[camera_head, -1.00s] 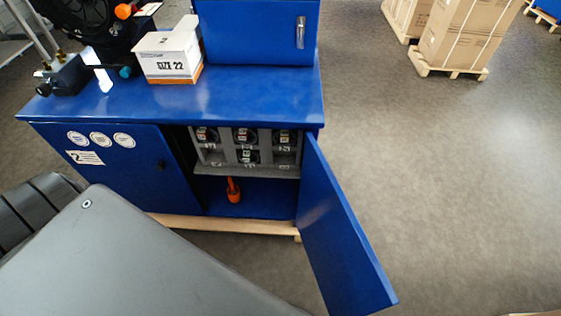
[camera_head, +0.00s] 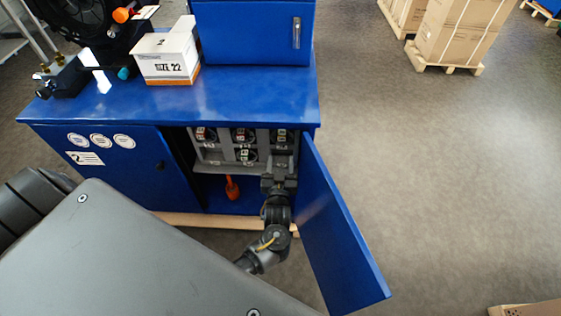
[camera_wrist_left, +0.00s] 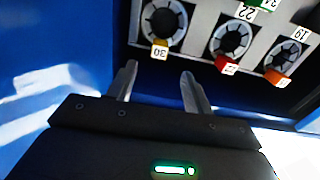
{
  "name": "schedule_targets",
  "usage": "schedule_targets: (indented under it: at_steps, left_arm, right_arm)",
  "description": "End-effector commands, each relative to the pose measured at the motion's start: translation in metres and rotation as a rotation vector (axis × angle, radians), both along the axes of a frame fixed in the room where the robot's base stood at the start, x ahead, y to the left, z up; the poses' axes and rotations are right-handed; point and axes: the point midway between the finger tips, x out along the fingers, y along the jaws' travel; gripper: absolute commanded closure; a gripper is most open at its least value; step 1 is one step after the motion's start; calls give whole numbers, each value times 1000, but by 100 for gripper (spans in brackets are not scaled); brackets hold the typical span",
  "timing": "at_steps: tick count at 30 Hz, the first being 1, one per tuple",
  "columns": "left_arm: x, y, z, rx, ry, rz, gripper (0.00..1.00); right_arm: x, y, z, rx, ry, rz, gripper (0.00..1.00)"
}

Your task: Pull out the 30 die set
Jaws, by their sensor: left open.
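In the head view the left gripper (camera_head: 279,172) is at the right end of the cabinet opening, in front of the rack. My right gripper is in neither view.
The grey rack (camera_head: 212,160) holds other dies, including the 22 (camera_wrist_left: 232,40) and 19 (camera_wrist_left: 287,55). The open blue door (camera_head: 340,235) stands close to the right of my left arm. An orange-handled tool (camera_head: 232,188) hangs below the rack.

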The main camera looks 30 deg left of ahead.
Motion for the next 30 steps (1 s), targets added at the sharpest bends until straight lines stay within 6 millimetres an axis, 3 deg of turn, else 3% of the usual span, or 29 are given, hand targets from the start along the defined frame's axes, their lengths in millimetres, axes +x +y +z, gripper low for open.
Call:
schedule_targets:
  at_steps: [11,22,30]
  left_arm:
    - [10,5,3,0,-13,5,49]
    - [51,24,2,0,-13,4,49]
    - [80,38,2,-1,-11,5,49]
  right_arm:
    - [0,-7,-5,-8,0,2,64]
    - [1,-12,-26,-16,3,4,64]
    - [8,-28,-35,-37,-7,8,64]
